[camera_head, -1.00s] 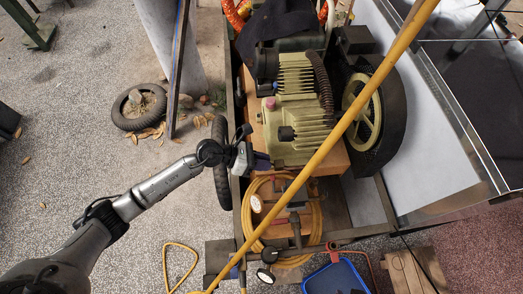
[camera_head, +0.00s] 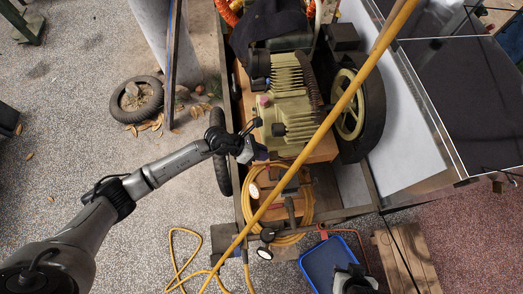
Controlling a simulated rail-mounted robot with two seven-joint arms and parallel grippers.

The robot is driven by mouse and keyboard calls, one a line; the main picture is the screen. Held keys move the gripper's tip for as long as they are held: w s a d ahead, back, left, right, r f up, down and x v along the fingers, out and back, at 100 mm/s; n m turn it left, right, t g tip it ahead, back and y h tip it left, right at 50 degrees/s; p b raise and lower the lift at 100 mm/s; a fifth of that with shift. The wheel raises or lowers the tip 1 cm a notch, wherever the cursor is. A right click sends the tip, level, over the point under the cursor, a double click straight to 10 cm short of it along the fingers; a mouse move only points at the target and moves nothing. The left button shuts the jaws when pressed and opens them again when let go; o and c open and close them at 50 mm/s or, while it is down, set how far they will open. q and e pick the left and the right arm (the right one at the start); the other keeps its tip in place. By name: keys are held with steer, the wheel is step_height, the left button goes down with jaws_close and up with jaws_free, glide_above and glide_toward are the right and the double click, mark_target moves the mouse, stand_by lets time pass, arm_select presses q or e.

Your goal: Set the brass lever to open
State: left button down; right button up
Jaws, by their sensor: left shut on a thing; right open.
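The compressor (camera_head: 288,108), a pale green finned machine, sits on the cart. My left gripper (camera_head: 259,150) is at its lower left side, beside the cart's edge. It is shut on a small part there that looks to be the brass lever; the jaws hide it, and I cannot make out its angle. My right gripper (camera_head: 353,279) shows in part at the bottom edge, over the blue tray. It is open and apart from the compressor.
A long yellow pole (camera_head: 330,122) crosses in front of the compressor. A coiled yellow hose (camera_head: 307,205) and a gauge (camera_head: 254,190) lie below my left gripper. A blue tray (camera_head: 322,262) and a wooden pallet (camera_head: 408,262) are on the ground.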

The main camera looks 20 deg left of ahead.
arm_select(q)
steer(key=c, duration=1.1)
jaws_free()
steer(key=v, duration=1.3)
steer(key=shift+a+r, duration=0.25)
steer(key=shift+r, duration=0.1)
